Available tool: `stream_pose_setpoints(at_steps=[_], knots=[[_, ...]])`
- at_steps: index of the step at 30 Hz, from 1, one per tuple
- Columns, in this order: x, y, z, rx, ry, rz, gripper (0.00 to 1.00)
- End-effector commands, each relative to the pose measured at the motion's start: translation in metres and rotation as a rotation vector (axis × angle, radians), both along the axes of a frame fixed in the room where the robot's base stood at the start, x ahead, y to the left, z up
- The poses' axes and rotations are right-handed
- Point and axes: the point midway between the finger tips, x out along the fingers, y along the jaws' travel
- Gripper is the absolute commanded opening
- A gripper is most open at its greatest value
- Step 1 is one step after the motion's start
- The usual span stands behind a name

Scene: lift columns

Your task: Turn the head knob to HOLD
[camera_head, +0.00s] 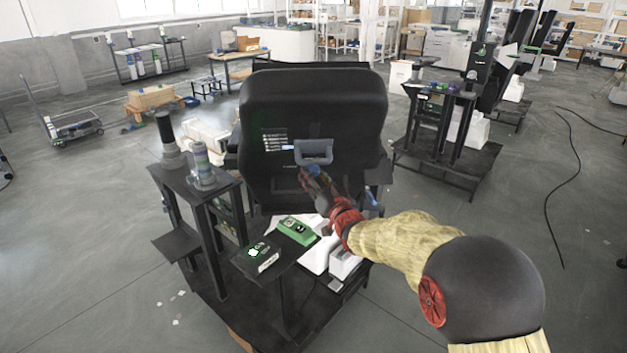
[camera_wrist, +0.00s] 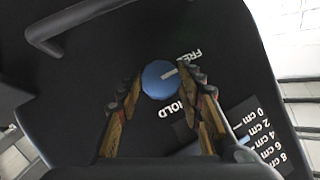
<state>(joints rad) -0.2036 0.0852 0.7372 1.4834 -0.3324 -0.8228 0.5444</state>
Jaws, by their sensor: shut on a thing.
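The head knob (camera_wrist: 158,84) is a round blue knob on the dark panel. Its white pointer line is turned toward the right side of the picture, nearer the FREE (camera_wrist: 189,57) label than the HOLD (camera_wrist: 169,107) label. The fingers of my gripper (camera_wrist: 163,84) stand on both sides of the knob and are shut on it. In the head view my gripper (camera_head: 316,176) is at the front of the black column head (camera_head: 350,110), just below its grey handle (camera_head: 314,151). The knob is hard to make out there.
A height scale in centimetres (camera_wrist: 264,135) lies beside the right finger. A dark handle bar (camera_wrist: 80,22) crosses the upper left of the wrist view. A low shelf with a green box (camera_head: 297,230) is below my arm. A stand with cylinders (camera_head: 203,172) is at left.

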Motion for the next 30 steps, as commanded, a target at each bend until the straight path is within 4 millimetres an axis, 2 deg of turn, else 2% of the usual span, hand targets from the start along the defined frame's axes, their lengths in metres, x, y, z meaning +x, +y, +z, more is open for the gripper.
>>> stream_pose_setpoints(at_steps=[30], knots=[[0.0070, -0.0045, -0.0107, 0.766, 0.096, 0.581, 0.12]])
